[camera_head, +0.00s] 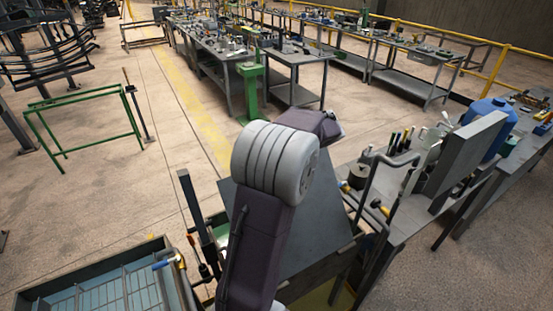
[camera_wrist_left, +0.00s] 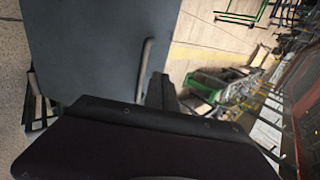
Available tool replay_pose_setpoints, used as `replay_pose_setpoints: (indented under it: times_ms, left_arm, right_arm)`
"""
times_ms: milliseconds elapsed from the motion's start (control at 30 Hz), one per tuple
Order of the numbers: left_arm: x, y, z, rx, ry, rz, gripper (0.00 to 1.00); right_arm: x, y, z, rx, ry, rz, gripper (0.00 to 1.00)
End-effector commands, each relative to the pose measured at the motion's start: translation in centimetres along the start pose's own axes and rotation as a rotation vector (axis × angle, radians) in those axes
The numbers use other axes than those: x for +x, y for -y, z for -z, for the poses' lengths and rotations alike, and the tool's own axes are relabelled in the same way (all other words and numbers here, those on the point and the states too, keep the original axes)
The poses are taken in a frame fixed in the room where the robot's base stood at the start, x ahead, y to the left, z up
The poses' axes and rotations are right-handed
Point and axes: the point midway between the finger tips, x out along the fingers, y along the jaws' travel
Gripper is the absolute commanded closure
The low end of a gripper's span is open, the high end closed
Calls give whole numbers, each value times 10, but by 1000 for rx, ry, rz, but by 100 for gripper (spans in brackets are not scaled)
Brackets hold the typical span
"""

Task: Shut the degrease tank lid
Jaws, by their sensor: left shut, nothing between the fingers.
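The degrease tank lid is a flat dark grey panel (camera_head: 310,225), standing raised at a slant behind my arm in the head view. Below its near edge, the tank (camera_head: 322,279) shows a dark rim and a yellowish inside. In the left wrist view the lid (camera_wrist_left: 90,45) fills the upper left, with a grey bar handle (camera_wrist_left: 146,68) near its right edge. My left gripper (camera_wrist_left: 161,88) is shut and empty, close beside the handle in that picture; I cannot tell whether they touch. In the head view my arm hides part of the lid, and the gripper does not show.
A tray with blue-grey compartments (camera_head: 70,296) is at the lower left. A bench (camera_head: 405,215) with tools and a blue drum (camera_head: 484,125) stands to the right. A green frame (camera_head: 85,99) stands on the left floor. Open floor (camera_head: 120,190) lies left of the lid.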

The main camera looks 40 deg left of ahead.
Motion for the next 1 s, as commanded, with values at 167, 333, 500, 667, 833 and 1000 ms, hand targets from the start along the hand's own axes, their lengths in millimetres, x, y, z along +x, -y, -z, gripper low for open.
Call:
replay_pose_setpoints:
  times_ms: [167, 333, 500, 667, 833, 1000]
  left_arm:
    - [39, 1, -1, 1, 6, -4, 100]
    - [68, 5, -1, -1, 4, -4, 100]
    - [87, 8, 0, 0, 1, -1, 100]
    - [92, 8, 0, -1, 0, -1, 100]
    - [92, 8, 0, -1, -1, -1, 100]
    - [96, 8, -1, -1, 0, -1, 100]
  right_arm:
    - [-13, 0, 2, 1, 0, 0, 100]
    - [-25, 0, 3, 1, 0, 0, 100]
    - [-31, 1, 3, 1, 0, 0, 100]
    - [-31, 1, 3, 1, 0, 0, 100]
    - [-31, 1, 3, 1, 0, 0, 100]
    - [-29, 1, 3, 1, 0, 0, 100]
